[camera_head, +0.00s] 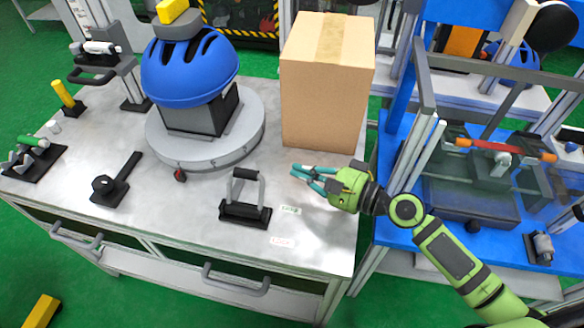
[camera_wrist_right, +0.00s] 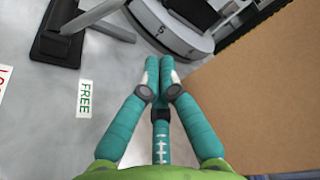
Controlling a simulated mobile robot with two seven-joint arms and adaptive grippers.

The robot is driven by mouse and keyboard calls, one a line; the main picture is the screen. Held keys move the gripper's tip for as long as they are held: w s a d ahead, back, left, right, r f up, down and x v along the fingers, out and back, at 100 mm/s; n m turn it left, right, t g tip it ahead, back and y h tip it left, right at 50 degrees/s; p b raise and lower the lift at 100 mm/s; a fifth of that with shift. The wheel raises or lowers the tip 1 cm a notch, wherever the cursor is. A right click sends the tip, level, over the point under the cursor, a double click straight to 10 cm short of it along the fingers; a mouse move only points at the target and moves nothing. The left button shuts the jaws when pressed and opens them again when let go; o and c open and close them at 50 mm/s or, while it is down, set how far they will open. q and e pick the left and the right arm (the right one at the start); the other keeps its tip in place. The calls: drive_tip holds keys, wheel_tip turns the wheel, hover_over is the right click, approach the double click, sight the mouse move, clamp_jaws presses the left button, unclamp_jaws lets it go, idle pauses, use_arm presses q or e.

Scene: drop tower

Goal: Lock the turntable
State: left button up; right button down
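The turntable (camera_head: 160,148) is a round grey disc bearing a black block and a blue helmet. It also shows in the right wrist view (camera_wrist_right: 172,35), at the top. In front of it stands a U-shaped grey lever (camera_head: 262,192) with a dark grip, on a black base (camera_head: 243,214). The lever is raised above its base; its exact tilt is unclear. The FREE label (camera_head: 289,209) and a red-lettered label (camera_head: 282,241) lie to its right. My right gripper (camera_head: 294,171) is right of the lever, apart from it, with teal fingertips together (camera_wrist_right: 160,68) and nothing held. My left gripper is out of view.
A tall cardboard box (camera_head: 325,95) stands behind my right gripper, close on its right in the wrist view. A black tool (camera_head: 115,180) and a green-handled clamp (camera_head: 35,145) are on the left. A blue machine frame (camera_head: 400,235) stands right of the table.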

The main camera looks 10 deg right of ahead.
drive_tip(key=p+x, duration=0.1)
drive_tip(key=x, duration=0.7)
drive_tip(key=shift+w+a+r+p, duration=0.15)
drive_tip(key=shift+a+r+p, duration=0.05)
drive_tip(key=shift+a+p, duration=0.2)
drive_tip(key=s, duration=0.1)
drive_tip(key=s+p, duration=0.1)
drive_tip(key=s+r+p, duration=0.1)
drive_tip(key=shift+s+a+r, duration=0.1)
drive_tip(key=shift+s+a, duration=0.05)
drive_tip(key=shift+a, duration=0.25)
drive_tip(key=shift+s, duration=0.15)
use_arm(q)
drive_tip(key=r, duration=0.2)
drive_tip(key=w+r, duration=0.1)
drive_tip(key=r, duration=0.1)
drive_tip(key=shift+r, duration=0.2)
use_arm(e)
drive_tip(key=shift+a, duration=0.1)
